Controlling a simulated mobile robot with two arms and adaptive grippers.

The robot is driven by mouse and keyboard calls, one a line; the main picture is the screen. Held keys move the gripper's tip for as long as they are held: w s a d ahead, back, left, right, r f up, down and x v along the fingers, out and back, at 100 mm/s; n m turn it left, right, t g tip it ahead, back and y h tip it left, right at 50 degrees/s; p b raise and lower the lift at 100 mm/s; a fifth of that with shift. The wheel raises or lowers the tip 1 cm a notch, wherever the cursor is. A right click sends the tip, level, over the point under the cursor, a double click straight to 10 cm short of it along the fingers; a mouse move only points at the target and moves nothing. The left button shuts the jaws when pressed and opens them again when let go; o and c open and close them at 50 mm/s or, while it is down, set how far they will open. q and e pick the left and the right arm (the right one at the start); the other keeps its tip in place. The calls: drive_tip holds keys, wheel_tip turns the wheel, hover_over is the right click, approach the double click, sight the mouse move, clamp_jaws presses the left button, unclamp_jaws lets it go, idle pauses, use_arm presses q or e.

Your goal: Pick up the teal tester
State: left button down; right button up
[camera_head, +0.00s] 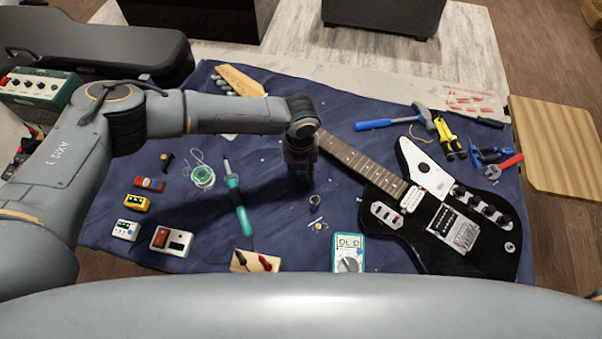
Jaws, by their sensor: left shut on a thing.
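The teal tester (348,254) lies on the blue cloth near its front edge, in the lower middle of the head view. It has a pale face with a display and a round dial. My left gripper (300,181) points down over the cloth beside the guitar neck, farther back and to the left of the tester, apart from it. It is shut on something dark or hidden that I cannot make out. My right gripper is not in view.
A black electric guitar (452,232) lies at right, its neck running behind my left gripper. A teal-handled soldering iron (238,206), solder spool (203,177), several small pedals (172,241) and a wooden block (256,262) lie left.

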use_arm(q)
drive_tip(key=shift+r, duration=0.1)
drive_tip(key=shift+r+b, duration=0.3)
drive_tip(key=shift+r, duration=0.15)
drive_tip(key=s+a+r+b, duration=0.2)
drive_tip(key=s+r, duration=1)
drive_tip(key=s, duration=0.1)
drive_tip(key=shift+s+a+b, duration=0.3)
drive_tip(key=shift+a+b, duration=0.05)
